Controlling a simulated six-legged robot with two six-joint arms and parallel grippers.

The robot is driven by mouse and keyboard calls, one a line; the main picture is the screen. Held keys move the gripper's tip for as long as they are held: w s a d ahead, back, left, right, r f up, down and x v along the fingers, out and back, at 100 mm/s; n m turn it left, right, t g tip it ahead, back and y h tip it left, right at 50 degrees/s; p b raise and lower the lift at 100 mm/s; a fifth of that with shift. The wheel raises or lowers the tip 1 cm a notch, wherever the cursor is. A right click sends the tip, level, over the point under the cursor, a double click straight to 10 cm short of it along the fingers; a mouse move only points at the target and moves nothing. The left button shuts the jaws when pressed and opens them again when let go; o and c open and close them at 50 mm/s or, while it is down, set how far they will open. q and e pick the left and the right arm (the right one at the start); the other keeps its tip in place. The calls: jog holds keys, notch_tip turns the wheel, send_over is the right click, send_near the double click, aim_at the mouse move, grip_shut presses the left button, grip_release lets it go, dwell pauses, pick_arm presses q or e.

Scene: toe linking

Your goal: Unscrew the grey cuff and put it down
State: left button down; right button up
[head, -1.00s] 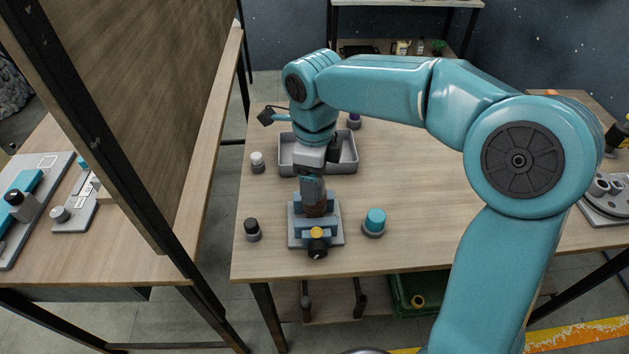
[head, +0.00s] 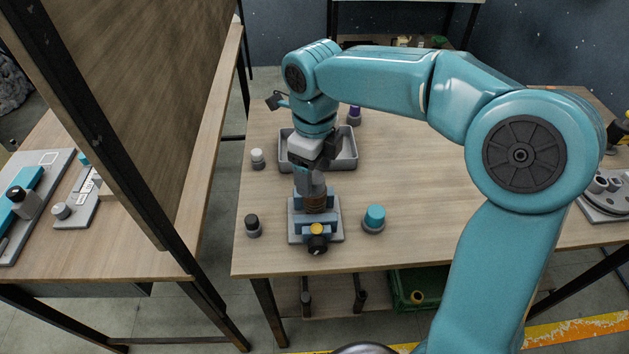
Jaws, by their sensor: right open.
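A grey base plate (head: 335,236) with blue clamp blocks (head: 296,203) stands near the front of the table. A brown ribbed upright piece (head: 316,202) sits between the blocks. A grey piece (head: 314,184) shows directly above it, between my right gripper's fingers; it looks like the grey cuff, but the fingers partly hide it. My right gripper (head: 311,179) points down over the fixture, its jaws open around this piece. I cannot tell whether the fingers touch it. My left gripper is not in view.
A grey tray (head: 346,163) stands behind the fixture. Small capped posts, white (head: 257,158), black (head: 252,225), teal (head: 374,218) and purple (head: 354,115), stand around it. A black knob (head: 317,244) is at the fixture's front.

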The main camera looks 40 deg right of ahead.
aim_at(315, 177)
jog(key=shift+r+p, duration=2.55)
jog(key=shift+r, duration=0.5)
jog(key=shift+s+f, duration=0.1)
jog(key=shift+s, duration=0.05)
